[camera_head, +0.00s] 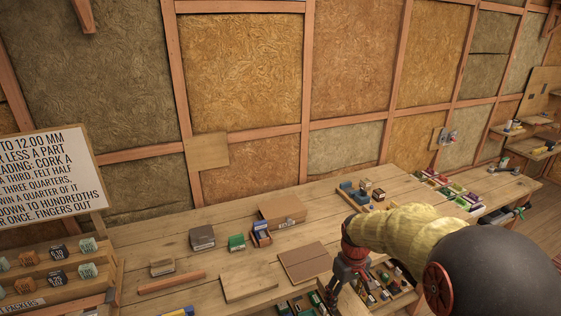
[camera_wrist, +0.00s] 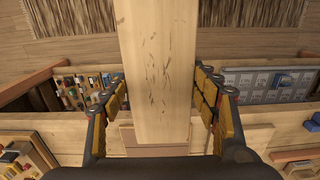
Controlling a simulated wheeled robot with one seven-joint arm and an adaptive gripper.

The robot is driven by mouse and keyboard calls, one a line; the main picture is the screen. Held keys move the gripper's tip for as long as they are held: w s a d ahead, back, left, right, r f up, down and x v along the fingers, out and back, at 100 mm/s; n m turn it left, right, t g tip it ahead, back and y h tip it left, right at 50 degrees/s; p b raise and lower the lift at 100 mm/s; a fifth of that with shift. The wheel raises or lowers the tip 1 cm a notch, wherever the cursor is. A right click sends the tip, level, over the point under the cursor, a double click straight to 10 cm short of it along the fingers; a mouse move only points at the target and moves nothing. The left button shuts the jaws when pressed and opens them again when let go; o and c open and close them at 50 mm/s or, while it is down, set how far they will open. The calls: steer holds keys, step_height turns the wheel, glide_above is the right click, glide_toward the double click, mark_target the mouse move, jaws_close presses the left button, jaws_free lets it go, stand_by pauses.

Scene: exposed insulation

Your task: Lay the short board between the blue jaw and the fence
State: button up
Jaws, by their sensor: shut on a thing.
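My gripper (camera_wrist: 161,88) is shut on a pale wooden board (camera_wrist: 157,45) with dark scratch marks. The yellow-padded fingers stand on both sides of it, and its far end runs out of the wrist view's top. In the head view my gripper (camera_head: 345,280) is over the bench's front part, and the board is hard to make out there.
On the workbench (camera_head: 205,265) lie a flat pale board (camera_head: 249,287), a brown panel (camera_head: 304,263), a grey box (camera_head: 202,237) and a cardboard box (camera_head: 283,209). Small coloured parts crowd the front near my gripper. Bare bench shows between the boxes and the back wall.

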mark_target(343, 303)
steer(key=shift+s+f+m, duration=0.3)
steer(key=shift+s+f, duration=0.05)
steer(key=shift+s, duration=0.05)
steer(key=f, duration=0.1)
steer(key=w+f+m, duration=0.1)
steer(key=f, duration=0.1)
steer(key=shift+w, duration=0.1)
step_height(343, 303, down, 6)
steer(key=m, duration=0.3)
steer(key=shift+s+f, duration=0.2)
